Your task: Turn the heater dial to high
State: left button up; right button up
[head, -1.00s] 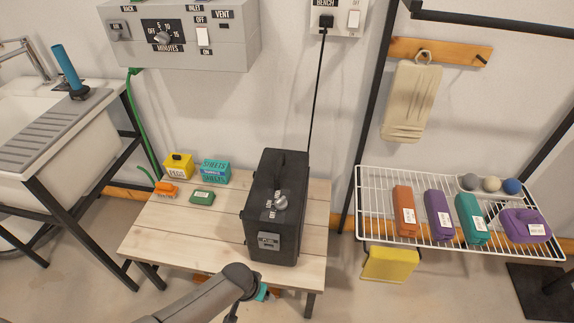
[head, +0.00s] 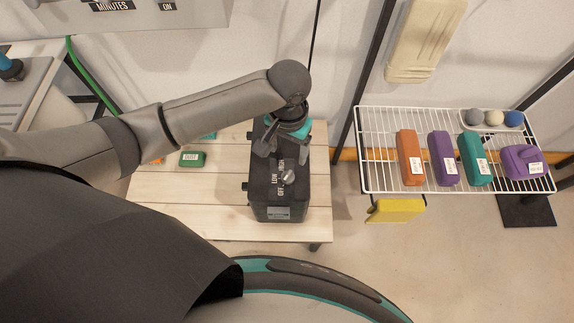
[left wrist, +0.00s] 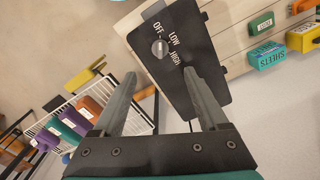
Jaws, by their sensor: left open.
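The heater is a black box (head: 270,209) on the wooden table, with a silver dial (head: 289,177) on its top face. OFF, LOW and HIGH are printed beside the dial. The left wrist view shows the dial (left wrist: 159,47) and the same words on the black top (left wrist: 190,17). The knob's ridge seems to line up with OFF, but its pointer is too small to be sure. My left gripper (head: 283,151) is open above the back part of the heater, near HIGH. Its fingers (left wrist: 159,75) are apart and empty, with the dial beyond their tips. My right gripper is out of view.
The slatted table (head: 180,220) has free room left of the heater, with a green box (head: 192,158) further back. A white wire rack (head: 380,188) holding several coloured blocks stands to the right.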

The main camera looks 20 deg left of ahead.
aim_at(288, 175)
pick_arm(q)
notch_tip(288, 175, down, 12)
jog(key=b, duration=0.3)
jog(key=shift+b, duration=0.4)
jog(key=shift+f, duration=0.6)
jog(key=shift+c, duration=0.3)
grip_shut()
